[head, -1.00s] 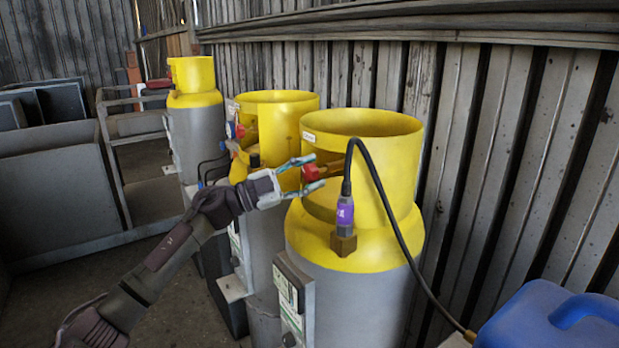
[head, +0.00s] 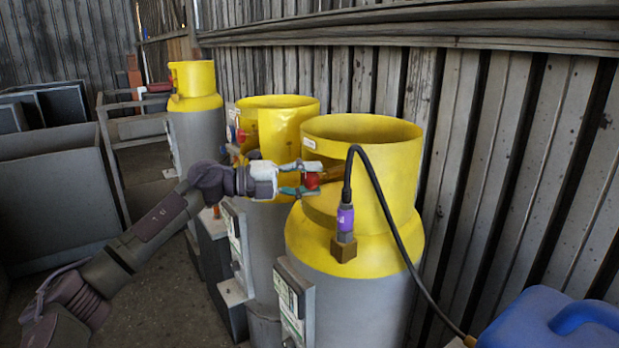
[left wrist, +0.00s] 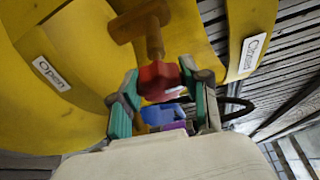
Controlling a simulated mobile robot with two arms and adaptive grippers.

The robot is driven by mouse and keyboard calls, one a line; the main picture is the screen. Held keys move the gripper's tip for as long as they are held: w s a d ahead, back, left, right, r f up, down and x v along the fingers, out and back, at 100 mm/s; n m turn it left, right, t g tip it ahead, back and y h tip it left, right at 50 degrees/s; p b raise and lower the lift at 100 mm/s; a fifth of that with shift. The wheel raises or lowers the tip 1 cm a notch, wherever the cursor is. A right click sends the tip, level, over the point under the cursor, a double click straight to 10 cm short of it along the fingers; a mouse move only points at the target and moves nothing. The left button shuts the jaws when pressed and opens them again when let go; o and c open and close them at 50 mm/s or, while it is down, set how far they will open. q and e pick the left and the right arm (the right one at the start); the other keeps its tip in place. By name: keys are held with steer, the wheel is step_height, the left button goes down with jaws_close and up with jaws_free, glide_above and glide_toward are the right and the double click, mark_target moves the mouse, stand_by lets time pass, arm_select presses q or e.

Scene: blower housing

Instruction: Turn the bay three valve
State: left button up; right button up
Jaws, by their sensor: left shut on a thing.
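The nearest gas cylinder (head: 362,222) is grey with a yellow shoulder and collar. Its red valve knob (head: 312,180) sits in the collar opening, on a brass-coloured stem. My left gripper (head: 306,178) is shut on this knob from the left. In the left wrist view the red knob (left wrist: 160,80) lies between the teal finger pads, with the brass stem (left wrist: 150,35) behind it. The collar carries an "Open" label (left wrist: 52,73) at left and a "Closed" label (left wrist: 252,53) at right. My right gripper is out of view.
A black hose (head: 390,215) with a purple connector (head: 345,220) runs from the nearest cylinder's front, close to my fingers. Other yellow-topped cylinders (head: 270,135) (head: 193,85) stand behind. A blue container (head: 540,320) is at lower right. A corrugated wall (head: 510,180) bounds the right.

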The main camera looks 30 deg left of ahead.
arm_select(q)
steer(key=shift+m, duration=0.5)
steer(key=o, duration=1.2)
steer(key=shift+c, duration=0.2)
steer(key=shift+s+y, duration=0.1)
steer(key=shift+y, duration=0.2)
steer(key=f+v, duration=0.1)
steer(key=v, duration=1)
steer(key=shift+s+a+r, duration=0.25)
steer(key=shift+a+r, duration=0.15)
steer(key=shift+r, duration=0.15)
